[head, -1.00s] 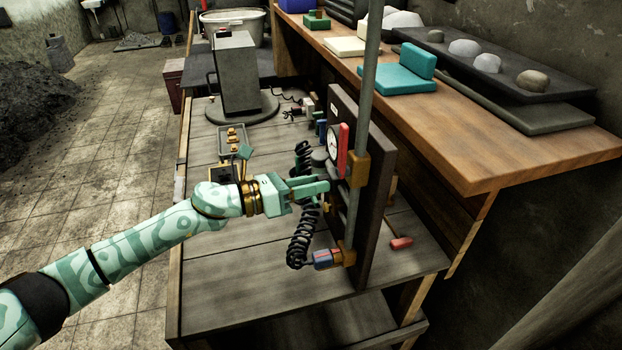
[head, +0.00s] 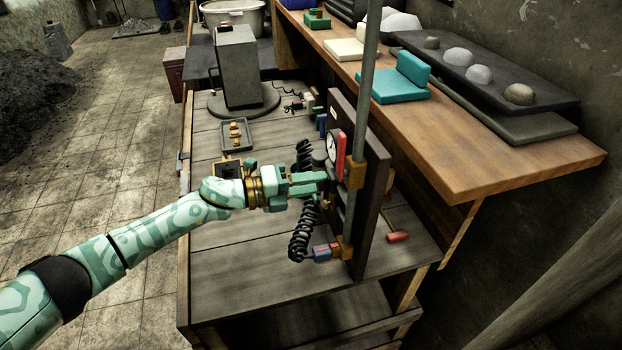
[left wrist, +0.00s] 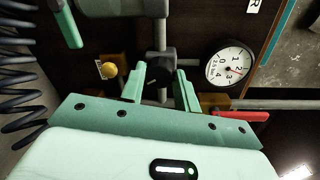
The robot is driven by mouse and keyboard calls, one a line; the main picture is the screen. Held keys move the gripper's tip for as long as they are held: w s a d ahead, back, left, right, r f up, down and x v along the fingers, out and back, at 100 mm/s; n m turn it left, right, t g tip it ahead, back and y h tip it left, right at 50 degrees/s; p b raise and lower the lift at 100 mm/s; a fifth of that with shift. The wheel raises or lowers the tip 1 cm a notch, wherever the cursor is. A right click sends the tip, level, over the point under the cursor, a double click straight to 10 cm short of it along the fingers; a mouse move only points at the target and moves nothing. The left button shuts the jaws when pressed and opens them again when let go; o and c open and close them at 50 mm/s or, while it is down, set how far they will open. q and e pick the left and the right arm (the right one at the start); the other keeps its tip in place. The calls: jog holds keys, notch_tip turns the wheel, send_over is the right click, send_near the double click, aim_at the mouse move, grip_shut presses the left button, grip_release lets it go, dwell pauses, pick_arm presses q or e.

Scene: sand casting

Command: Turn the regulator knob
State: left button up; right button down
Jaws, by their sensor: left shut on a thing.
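The regulator stands on a dark upright board (head: 372,215) on the bench, with a round white gauge (head: 332,146) and grey pipe fittings. My left gripper (head: 326,182) reaches in from the left, its fingers pointing at the board below the gauge. In the left wrist view, its two green fingers (left wrist: 160,80) are on either side of a dark knob (left wrist: 153,82), in front of a grey pipe cross. The fingers hide much of the knob. The gauge (left wrist: 230,64) shows to the right there. My right gripper is not in view.
A black coiled hose (head: 301,235) hangs close beside my left gripper. A red lever (head: 341,155) and a vertical grey pipe (head: 365,90) stand near. A yellow round part (left wrist: 107,70) sits left of the fingers. The bench's front left (head: 240,275) is clear.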

pick_arm(q)
jog(key=shift+w+n+p, duration=0.1)
jog(key=shift+n+p, duration=0.25)
jog(key=shift+n, duration=0.95)
jog(key=o, duration=1)
jog(key=shift+c, duration=0.2)
jog(key=b+v, duration=0.2)
jog(key=v, duration=1.4)
jog(key=shift+w+a, duration=0.15)
jog(key=shift+a, duration=0.15)
jog(key=shift+d, duration=0.1)
